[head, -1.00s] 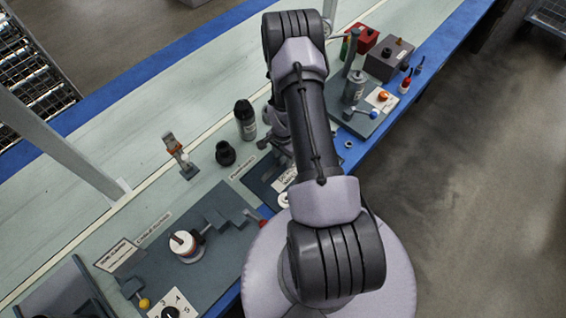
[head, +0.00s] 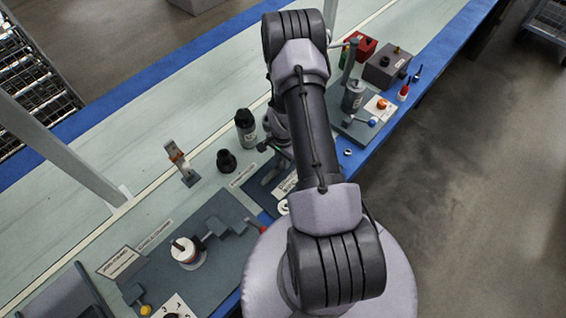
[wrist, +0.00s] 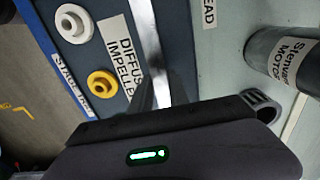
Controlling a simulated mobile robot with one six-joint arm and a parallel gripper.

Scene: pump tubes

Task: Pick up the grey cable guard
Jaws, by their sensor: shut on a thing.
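The grey cable guard (wrist: 147,38) shows in the wrist view as a long, thin, shiny metal strip. It runs from the top edge down to my gripper (wrist: 161,92). The tapered fingertips are shut around its lower end, and its far end is out of frame. In the head view my gripper (head: 279,148) is mostly hidden behind my arm, over the bench, and the guard cannot be made out there.
The blue stage tray (wrist: 62,12) holds a white ring (wrist: 74,23) and a yellow ring (wrist: 102,84). In the head view are a black bottle (head: 245,128), a dark cup (head: 226,161) and a small clamp stand (head: 180,162).

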